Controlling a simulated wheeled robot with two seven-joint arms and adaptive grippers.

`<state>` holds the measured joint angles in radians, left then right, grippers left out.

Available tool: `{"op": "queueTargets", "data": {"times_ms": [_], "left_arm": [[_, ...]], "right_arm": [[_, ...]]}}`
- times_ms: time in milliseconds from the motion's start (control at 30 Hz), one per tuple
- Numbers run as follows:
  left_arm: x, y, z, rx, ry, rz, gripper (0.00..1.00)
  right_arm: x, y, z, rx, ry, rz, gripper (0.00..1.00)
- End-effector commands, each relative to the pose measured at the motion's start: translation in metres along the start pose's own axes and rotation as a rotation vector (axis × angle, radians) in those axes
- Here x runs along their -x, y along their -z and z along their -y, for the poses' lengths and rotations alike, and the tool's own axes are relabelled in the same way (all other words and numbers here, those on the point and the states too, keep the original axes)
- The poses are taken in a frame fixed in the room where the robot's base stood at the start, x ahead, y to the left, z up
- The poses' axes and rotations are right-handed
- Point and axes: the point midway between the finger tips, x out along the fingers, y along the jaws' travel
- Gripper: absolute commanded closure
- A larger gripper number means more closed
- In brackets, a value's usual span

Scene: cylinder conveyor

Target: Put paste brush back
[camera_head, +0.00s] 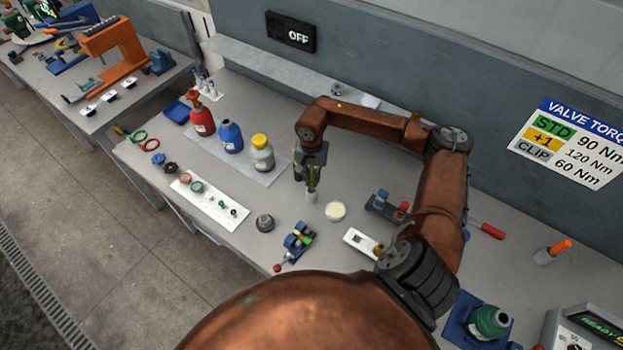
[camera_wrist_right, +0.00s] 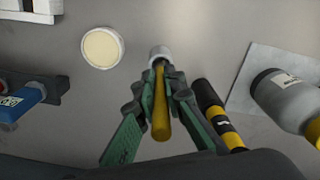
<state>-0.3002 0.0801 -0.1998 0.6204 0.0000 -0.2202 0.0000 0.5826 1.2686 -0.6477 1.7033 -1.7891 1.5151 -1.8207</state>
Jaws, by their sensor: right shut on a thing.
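My right gripper (camera_head: 312,180) is shut on the yellow handle of the paste brush (camera_head: 311,175), which points roughly down. In the right wrist view the green fingers (camera_wrist_right: 158,88) close on both sides of the yellow brush handle (camera_wrist_right: 161,110). A small pale cylindrical holder (camera_head: 311,196) is right at the lower end of the brush. It also shows in the wrist view (camera_wrist_right: 158,53). I cannot tell whether the brush tip is inside it or just above. A round tin with cream paste (camera_head: 336,211) stands just right of it. My left gripper is not in view.
Red (camera_head: 201,118), blue (camera_head: 231,137) and yellow-capped (camera_head: 262,153) bottles stand left of the gripper. A black and yellow striped rod (camera_wrist_right: 218,115) is close beside the fingers. A dark rack (camera_head: 384,209) and a white block (camera_head: 361,242) lie to the right.

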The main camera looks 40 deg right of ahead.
Motion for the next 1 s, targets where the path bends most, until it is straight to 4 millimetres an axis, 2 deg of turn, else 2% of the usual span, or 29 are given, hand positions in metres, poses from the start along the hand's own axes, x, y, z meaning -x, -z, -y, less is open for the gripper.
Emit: {"op": "queueTargets", "data": {"times_ms": [1000], "left_arm": [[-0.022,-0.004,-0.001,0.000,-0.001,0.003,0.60]], "right_arm": [[-0.025,0.000,0.000,0.000,0.001,0.000,1.00]]}}
